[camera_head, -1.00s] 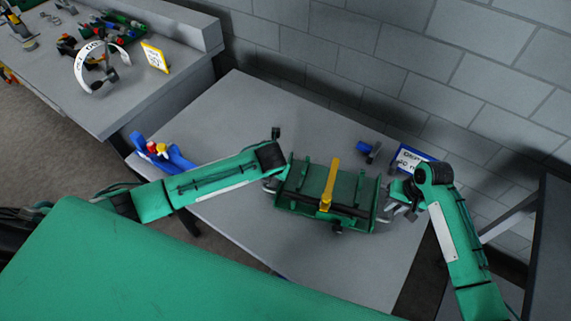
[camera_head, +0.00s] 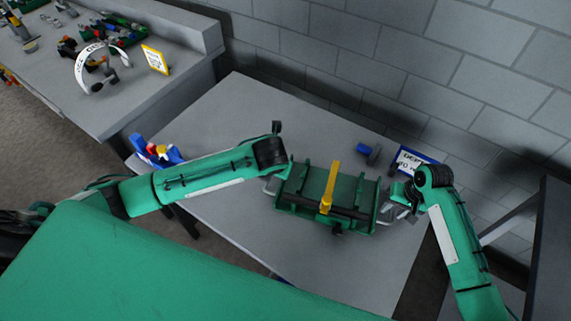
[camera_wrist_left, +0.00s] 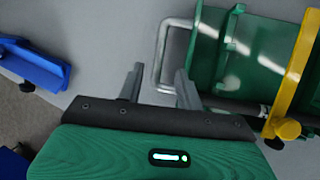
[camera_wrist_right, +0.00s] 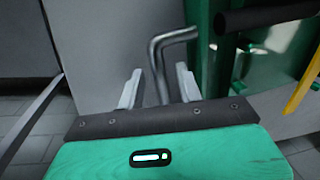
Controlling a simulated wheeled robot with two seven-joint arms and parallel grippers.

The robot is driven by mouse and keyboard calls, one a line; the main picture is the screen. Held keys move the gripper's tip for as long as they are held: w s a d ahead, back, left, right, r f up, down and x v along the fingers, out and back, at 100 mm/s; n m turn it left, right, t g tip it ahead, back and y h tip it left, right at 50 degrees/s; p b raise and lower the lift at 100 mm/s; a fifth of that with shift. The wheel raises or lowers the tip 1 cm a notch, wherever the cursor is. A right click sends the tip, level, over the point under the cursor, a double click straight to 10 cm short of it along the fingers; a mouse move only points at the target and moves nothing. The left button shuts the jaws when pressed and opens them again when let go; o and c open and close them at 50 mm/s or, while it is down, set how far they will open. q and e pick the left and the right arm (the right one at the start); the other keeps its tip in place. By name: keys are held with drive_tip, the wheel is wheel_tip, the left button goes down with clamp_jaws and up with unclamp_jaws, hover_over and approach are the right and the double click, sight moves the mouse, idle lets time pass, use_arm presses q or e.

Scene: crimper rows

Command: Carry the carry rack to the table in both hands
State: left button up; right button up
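The carry rack (camera_head: 345,188), a green tray with a yellow grip bar across its middle, appears to rest on the grey table (camera_head: 240,110). Its silver end handles show in the left wrist view (camera_wrist_left: 160,60) and the right wrist view (camera_wrist_right: 157,65). My left gripper (camera_wrist_left: 158,85) is open, with its fingers on either side of the left handle and gaps visible. My right gripper (camera_wrist_right: 157,87) is open, with its fingers on either side of the right handle. In the head view the right gripper (camera_head: 402,205) is at the rack's right end.
A blue-framed sign (camera_head: 412,162) and a small blue-and-dark object (camera_head: 368,153) stand behind the rack. A blue holder (camera_head: 158,152) is at the table's left edge. A workbench (camera_head: 150,90) with tools is at upper left. A block wall (camera_head: 400,60) runs behind.

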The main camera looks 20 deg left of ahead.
drive_tip(key=shift+r, duration=0.15)
use_arm(q)
drive_tip(key=v, duration=0.4)
use_arm(e)
wheel_tip(320, 180, up, 12)
drive_tip(key=d, duration=0.2)
drive_tip(key=shift+d+f, duration=0.2)
drive_tip(key=shift+f, duration=0.05)
use_arm(q)
drive_tip(key=shift+d, duration=0.1)
